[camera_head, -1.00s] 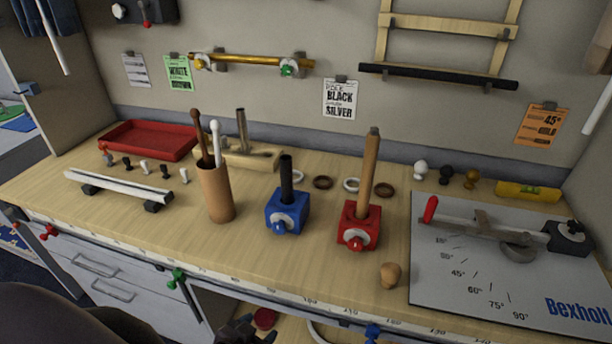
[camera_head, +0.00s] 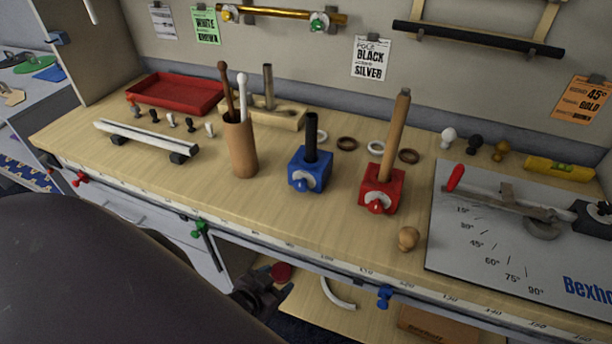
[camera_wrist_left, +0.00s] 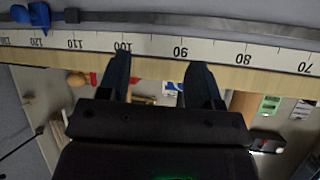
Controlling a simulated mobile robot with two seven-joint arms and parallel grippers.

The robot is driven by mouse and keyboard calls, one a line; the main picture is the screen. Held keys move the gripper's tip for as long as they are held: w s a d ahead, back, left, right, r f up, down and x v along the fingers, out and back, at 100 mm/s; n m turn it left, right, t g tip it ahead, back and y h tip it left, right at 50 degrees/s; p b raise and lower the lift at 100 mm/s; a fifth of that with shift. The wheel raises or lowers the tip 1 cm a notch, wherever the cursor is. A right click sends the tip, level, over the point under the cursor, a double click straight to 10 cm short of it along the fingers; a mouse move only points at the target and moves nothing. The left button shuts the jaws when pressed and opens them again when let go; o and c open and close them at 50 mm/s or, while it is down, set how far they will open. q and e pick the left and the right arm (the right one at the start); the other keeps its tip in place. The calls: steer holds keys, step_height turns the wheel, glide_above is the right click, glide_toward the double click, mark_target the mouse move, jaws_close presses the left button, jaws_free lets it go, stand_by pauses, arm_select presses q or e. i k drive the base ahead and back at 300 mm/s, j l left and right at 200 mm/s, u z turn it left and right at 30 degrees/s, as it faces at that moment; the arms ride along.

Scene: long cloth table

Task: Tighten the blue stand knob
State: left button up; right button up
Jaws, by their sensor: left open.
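The blue stand (camera_head: 311,172) is a blue block on the wooden table, with a black rod upright in it. Its blue knob (camera_head: 299,185) is on the front face, beside a pale round plate. My left gripper (camera_head: 268,292) is low in front of the table, below the front edge, and apart from the blue stand. In the left wrist view its two fingers (camera_wrist_left: 159,72) are spread with nothing between them, close to the ruler edge. My right gripper is not in view.
A red stand (camera_head: 382,190) with a wooden rod is right of the blue one. A brown cup (camera_head: 242,150) with two sticks is on its left. The ruler strip (camera_head: 330,268) runs along the front edge, with a blue clamp (camera_head: 385,297) and green clamp (camera_head: 199,228) below.

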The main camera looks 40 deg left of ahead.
mark_target(301, 186)
steer(key=k+j+z, duration=0.1)
steer(key=j, duration=0.3)
steer(key=j+z, duration=0.1)
steer(key=j, duration=0.35)
steer(key=k+j, duration=0.2)
steer(key=j, duration=0.15)
steer(key=k+j+z, duration=0.15)
steer(key=j, duration=0.3)
steer(key=j+z, duration=0.1)
steer(key=j, duration=0.25)
steer(key=k+j+z, duration=0.1)
steer(key=j, duration=0.3)
steer(key=k, duration=0.1)
